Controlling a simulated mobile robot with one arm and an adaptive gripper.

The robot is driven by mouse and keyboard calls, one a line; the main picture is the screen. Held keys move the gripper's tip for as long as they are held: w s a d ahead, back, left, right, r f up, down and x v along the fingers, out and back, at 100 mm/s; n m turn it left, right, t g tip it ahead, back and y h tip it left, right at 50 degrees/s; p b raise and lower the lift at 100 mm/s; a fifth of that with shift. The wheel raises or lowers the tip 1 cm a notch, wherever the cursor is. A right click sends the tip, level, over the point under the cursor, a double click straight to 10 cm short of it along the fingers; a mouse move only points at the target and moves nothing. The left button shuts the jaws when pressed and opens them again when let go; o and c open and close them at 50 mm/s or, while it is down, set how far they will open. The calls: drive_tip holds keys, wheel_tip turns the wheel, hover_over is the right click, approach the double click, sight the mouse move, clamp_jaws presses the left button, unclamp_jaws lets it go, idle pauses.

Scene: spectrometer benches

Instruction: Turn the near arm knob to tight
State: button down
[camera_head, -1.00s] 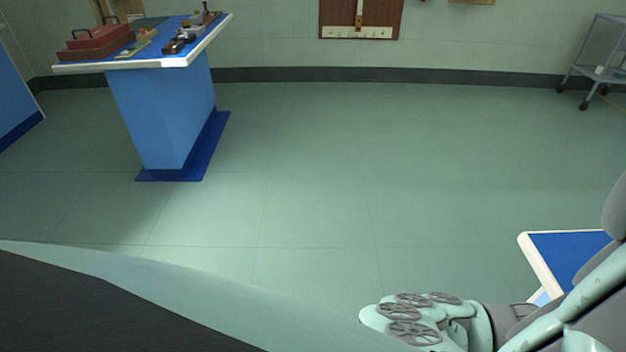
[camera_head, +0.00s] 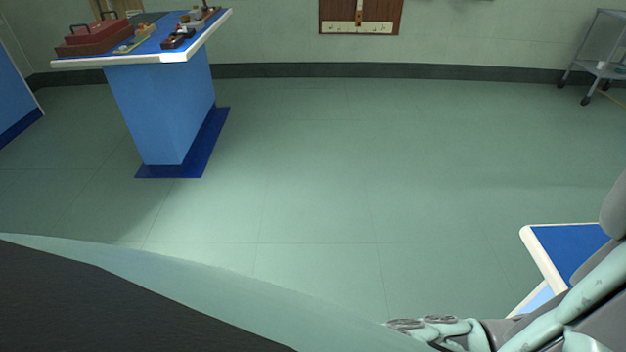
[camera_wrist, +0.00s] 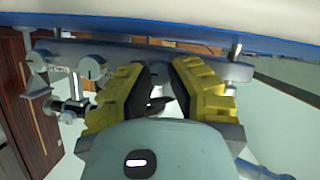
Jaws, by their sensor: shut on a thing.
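In the wrist view my gripper (camera_wrist: 160,80) has its yellow fingers with black pads closed in from both sides. A small dark piece, which I take to be the near arm knob (camera_wrist: 159,104), shows between the pads. The fingers and my gripper's body hide most of it, so its turned position cannot be read. A grey metal instrument (camera_wrist: 95,52) with arms and round fittings lies behind the fingertips. A small fitting with a label (camera_wrist: 62,84) is at its left. The head view shows part of my arm low on the right, but not my gripper or the knob.
A blue bench top with a white edge (camera_head: 537,246) is beside my arm at the right. Another blue bench (camera_head: 150,110) with a red box (camera_head: 98,38) and small instruments stands at the back left. A trolley (camera_head: 597,62) is at the far right. The middle floor is clear.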

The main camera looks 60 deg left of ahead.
drive_tip(key=c, duration=1.1)
unclamp_jaws()
drive_tip(key=shift+w+r, duration=0.1)
drive_tip(key=shift+w, duration=0.1)
drive_tip(key=shift+s, duration=0.1)
